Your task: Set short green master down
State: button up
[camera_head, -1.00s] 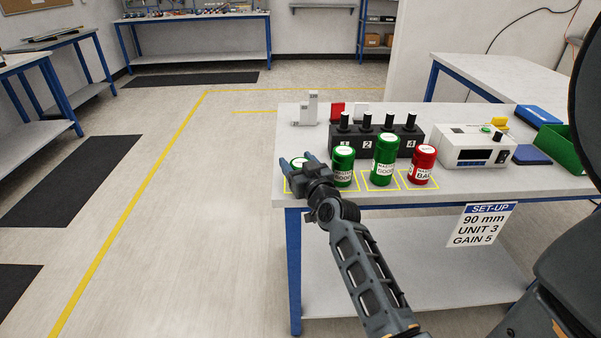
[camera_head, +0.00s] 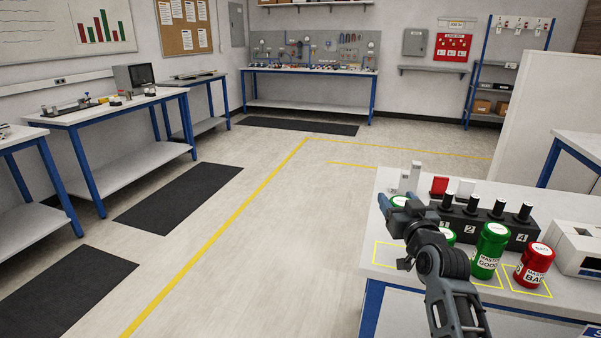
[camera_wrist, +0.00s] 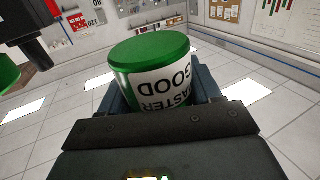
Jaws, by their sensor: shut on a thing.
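My gripper (camera_head: 393,206) is shut on a green can, the short green master (camera_head: 399,201). In the wrist view the can (camera_wrist: 152,80) sits between the two fingers, with a green lid and a white label reading "MASTER GOOD", upside down in that view. In the head view it is held over the table's left end, beyond a bare yellow-outlined square (camera_head: 392,256); its underside is hidden. A second green can (camera_head: 447,236) stands just right, partly behind my arm. A taller green can (camera_head: 491,250) and a red "BAD" can (camera_head: 534,265) stand farther right in yellow outlines.
A black block (camera_head: 482,222) with numbered positions and black knobs stands behind the cans. Grey (camera_head: 411,178), red (camera_head: 439,186) and white (camera_head: 465,188) pieces stand farther back. A white instrument (camera_head: 580,250) is at the right. The floor left of the table is clear.

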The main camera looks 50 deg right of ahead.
aim_at(398, 197)
notch_tip(398, 197, up, 7)
jog(key=p, duration=0.3)
jog(key=shift+w+a+r+p, duration=0.1)
jog(key=shift+a+r+p, duration=0.05)
jog(key=shift+p, duration=0.15)
jog(key=w+a+f+n+t+y+b, duration=0.1)
jog(key=w+a+f+n+t+y, duration=0.15)
jog(key=w+a+f, duration=0.65)
jog(key=w+a+f+n+t+y+b, duration=0.15)
jog(key=w+a+f+n+y, duration=0.3)
jog(key=a, duration=0.75)
jog(key=a+f+n+t+y+b, duration=0.1)
jog(key=a+f+y, duration=0.2)
jog(key=a+f, duration=0.45)
jog(key=a+f+n+y, duration=0.1)
jog(key=a+f+y, duration=0.3)
jog(key=a, duration=0.7)
jog(key=s+a+f+h, duration=0.1)
jog(key=s+f, duration=0.3)
jog(key=f, duration=0.3)
